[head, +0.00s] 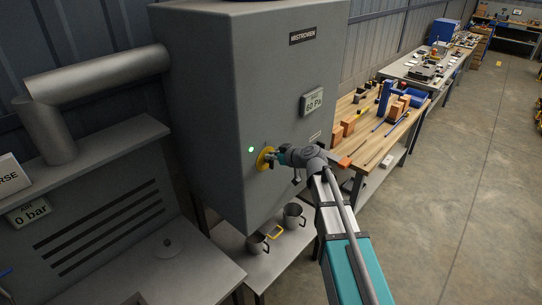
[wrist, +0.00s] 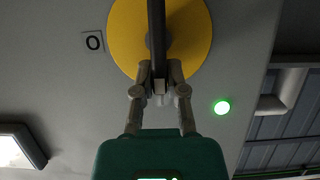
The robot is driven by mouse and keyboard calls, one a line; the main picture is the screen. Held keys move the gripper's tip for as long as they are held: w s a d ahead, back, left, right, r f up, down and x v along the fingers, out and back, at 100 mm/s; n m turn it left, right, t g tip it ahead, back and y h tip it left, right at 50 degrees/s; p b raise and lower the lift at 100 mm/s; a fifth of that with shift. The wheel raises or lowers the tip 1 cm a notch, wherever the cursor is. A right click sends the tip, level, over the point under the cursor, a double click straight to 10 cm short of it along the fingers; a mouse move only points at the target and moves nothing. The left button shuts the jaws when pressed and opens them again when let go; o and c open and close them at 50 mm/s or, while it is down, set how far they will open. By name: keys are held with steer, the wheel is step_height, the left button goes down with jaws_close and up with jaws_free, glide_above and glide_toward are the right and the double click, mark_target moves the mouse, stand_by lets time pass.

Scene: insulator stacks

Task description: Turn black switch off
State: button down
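The black switch (wrist: 157,30) is a black bar handle on a round yellow plate (wrist: 190,35); in the wrist view the bar stands upright in the picture. The yellow plate also shows on the grey cabinet front in the head view (head: 262,160), with the switch mostly hidden by my gripper. My gripper (wrist: 159,70) has one finger on each side of the bar's lower end, and the fingers appear closed on it. A label "O" (wrist: 94,42) sits left of the plate. A green lamp (wrist: 221,107) is lit to its lower right.
The grey cabinet (head: 190,100) carries a "60 Pa" display (head: 313,101). A wooden workbench (head: 372,140) with blocks and tools stands to the right. The floor at the right is open.

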steer(key=shift+w+d, duration=0.1)
steer(key=shift+w, duration=0.05)
stand_by(0.4)
steer(key=shift+w+d+f+m+g+y+b, duration=0.5)
steer(key=shift+m+y+b, duration=0.65)
steer(key=shift+m+b, duration=0.85)
steer(key=shift+w+d+f+m+g+y+b, duration=0.2)
steer(key=shift+f+m+g+y+b, duration=0.45)
steer(key=shift+m+y+b, duration=1.25)
steer(key=shift+w+d+f+m+g+y+b, duration=0.2)
steer(key=shift+w+f+m+g+y+b, duration=0.35)
steer(key=shift+m+b, duration=1.5)
steer(key=shift+s+r+m+p, duration=0.1)
steer(key=shift+s+m+p, duration=0.05)
steer(key=shift+m+p, duration=0.65)
steer(key=c, duration=0.7)
jaws_free()
steer(key=shift+d, duration=0.1)
